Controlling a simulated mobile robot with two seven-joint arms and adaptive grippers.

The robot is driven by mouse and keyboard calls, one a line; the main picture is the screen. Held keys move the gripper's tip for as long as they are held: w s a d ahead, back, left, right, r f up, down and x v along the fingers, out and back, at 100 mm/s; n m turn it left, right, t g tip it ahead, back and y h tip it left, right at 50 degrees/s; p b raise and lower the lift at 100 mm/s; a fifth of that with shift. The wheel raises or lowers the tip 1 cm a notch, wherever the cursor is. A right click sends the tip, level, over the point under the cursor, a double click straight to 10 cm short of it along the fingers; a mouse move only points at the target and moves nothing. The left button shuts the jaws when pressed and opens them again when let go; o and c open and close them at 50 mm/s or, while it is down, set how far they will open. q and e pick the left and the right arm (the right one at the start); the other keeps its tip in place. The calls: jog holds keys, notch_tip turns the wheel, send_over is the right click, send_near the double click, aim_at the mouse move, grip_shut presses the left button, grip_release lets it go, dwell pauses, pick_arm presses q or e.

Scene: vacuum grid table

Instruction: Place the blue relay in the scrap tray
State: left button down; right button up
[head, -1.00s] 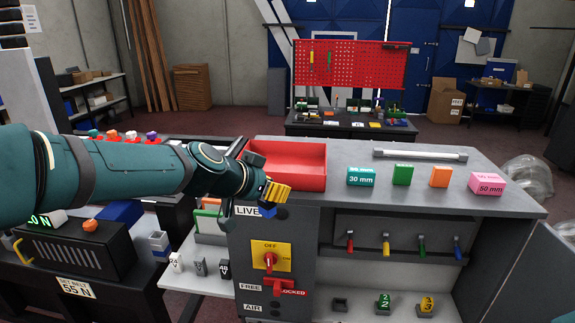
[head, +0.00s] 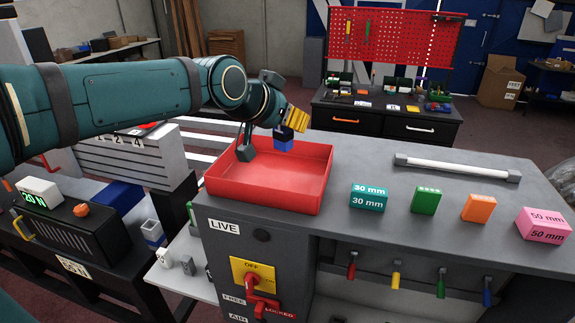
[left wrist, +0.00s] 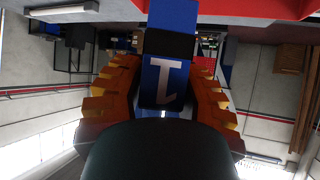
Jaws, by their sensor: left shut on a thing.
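The scrap tray (head: 262,197) is a red open box on the left end of the grey cabinet top. My left gripper (head: 287,128), with yellow fingers, is over the tray's back right part. It is shut on the blue relay (head: 284,143), which hangs below the fingers above the tray. A strip of red shows at the top of that view. My right gripper is not in view.
To the right of the tray stand a teal 30 mm block (head: 368,198), a green block (head: 425,201), an orange block (head: 478,208) and a pink 50 mm block (head: 543,226). A white tube (head: 457,168) lies behind them. A yellow-red switch (head: 257,280) is on the cabinet front.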

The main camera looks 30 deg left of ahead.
aim_at(287, 149)
pick_arm(q)
jog(key=f, duration=0.4)
jog(key=shift+s+f, duration=0.25)
jog(key=shift+s, duration=0.05)
jog(key=shift+w+f, duration=0.1)
jog(key=shift+f, duration=0.85)
notch_tip(287, 149, down, 3)
jog(key=shift+b, duration=0.5)
jog(key=c, duration=0.7)
grip_release()
jog(key=shift+c, duration=0.2)
